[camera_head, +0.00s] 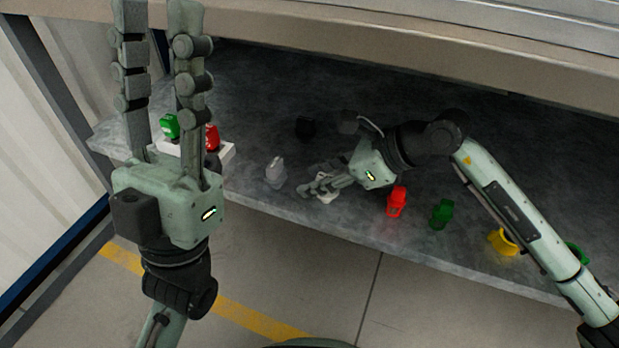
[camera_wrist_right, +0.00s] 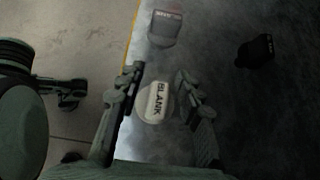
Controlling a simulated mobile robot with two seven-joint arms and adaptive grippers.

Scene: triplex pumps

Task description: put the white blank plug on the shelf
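The white blank plug (camera_wrist_right: 154,101), its face lettered BLANK, is on the dark grey surface, between the two fingers of my right gripper (camera_wrist_right: 158,76). Gaps show on both sides of it, so the gripper is open around it. In the head view the plug (camera_head: 327,197) is partly hidden by the right gripper (camera_head: 314,187), near the surface's front edge. My left gripper (camera_head: 158,8) points up at the left, fingers apart and empty, in front of a white tray. I cannot tell which part counts as the shelf.
A grey lettered piece (camera_head: 276,172) stands left of my right gripper, a black one (camera_head: 305,127) behind. Red (camera_head: 397,201), green (camera_head: 442,213) and yellow (camera_head: 502,242) pieces line the front edge rightward. The white tray (camera_head: 228,153) holds green and red pieces. A beige beam (camera_head: 400,57) overhangs.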

